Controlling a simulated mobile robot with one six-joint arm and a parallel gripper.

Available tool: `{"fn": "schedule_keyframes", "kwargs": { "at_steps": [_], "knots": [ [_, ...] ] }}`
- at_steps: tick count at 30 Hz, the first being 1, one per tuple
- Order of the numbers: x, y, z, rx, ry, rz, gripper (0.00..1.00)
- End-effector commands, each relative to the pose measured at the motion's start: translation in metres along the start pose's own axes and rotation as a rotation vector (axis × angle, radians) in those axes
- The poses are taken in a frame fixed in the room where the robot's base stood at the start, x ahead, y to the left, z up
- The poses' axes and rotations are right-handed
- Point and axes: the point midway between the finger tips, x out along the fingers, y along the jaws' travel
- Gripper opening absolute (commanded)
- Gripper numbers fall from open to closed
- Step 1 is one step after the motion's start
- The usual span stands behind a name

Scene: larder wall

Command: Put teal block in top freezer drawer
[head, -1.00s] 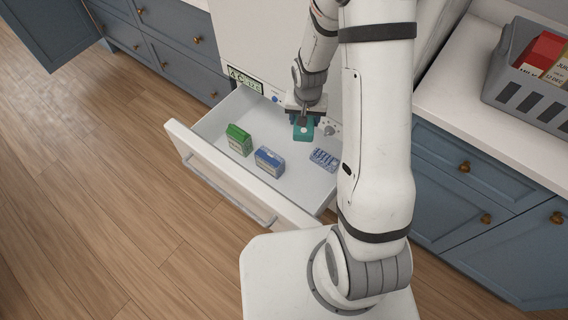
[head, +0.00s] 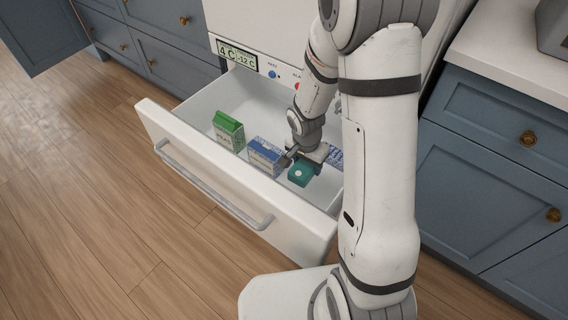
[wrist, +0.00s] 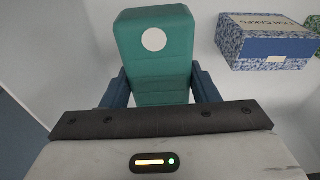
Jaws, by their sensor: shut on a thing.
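The teal block (head: 301,173) has a white round spot on its face. It is between the fingers of my gripper (head: 305,165), inside the open white drawer (head: 228,186). In the wrist view the teal block (wrist: 154,52) stands between the two blue fingers of my gripper (wrist: 160,88), which is shut on it. I cannot tell whether the block touches the drawer floor. The drawer is pulled out below a panel with a temperature display (head: 237,56).
A green carton (head: 229,131) and a blue-and-white box (head: 266,156) stand left of the block. A blue patterned box (head: 335,158) is partly hidden behind my arm; a similar box (wrist: 266,42) shows in the wrist view. A grey basket (head: 554,28) is on the right counter.

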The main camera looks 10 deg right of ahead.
Motion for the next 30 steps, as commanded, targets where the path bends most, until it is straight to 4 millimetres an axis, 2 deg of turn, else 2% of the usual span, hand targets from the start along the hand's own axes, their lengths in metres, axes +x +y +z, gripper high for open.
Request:
{"fn": "schedule_keyframes", "kwargs": {
  "at_steps": [1,8,15,22,27,30],
  "knots": [
    [0.016,0.001,0.003,0.013,0.002,0.001,0.24],
    [0.035,0.003,0.008,0.050,0.005,0.006,0.24],
    [0.079,0.003,0.014,0.052,0.004,0.008,0.24],
    [0.096,0.002,0.017,0.051,0.005,0.006,0.24],
    [0.122,0.002,0.021,0.050,0.004,0.007,0.24],
    [0.127,0.002,0.021,0.050,0.005,0.005,0.24]
  ]
}}
